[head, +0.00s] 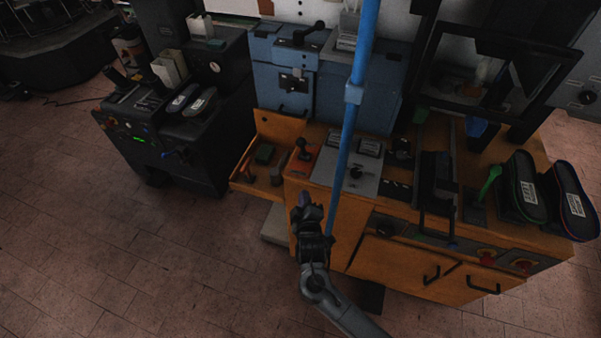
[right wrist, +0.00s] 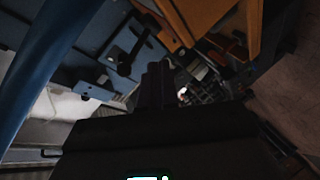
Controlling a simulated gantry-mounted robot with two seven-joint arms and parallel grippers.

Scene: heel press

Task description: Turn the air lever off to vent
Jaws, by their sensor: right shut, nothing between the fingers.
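Which handle is the air lever I cannot tell for sure. My right gripper (head: 305,203) is in front of the bench's left end, below and apart from the knobbed lever. It is shut and empty; its dark fingers (right wrist: 157,84) also show in the right wrist view. There, a black handle (right wrist: 128,62) on a blue surface lies beyond them, apart from them. My left gripper is out of view.
A blue upright pole (head: 353,100) stands close beside my right gripper. The orange bench (head: 372,265) carries a grey panel (head: 361,165) and shoe soles (head: 526,183) at right. An open orange drawer (head: 256,183) juts out left.

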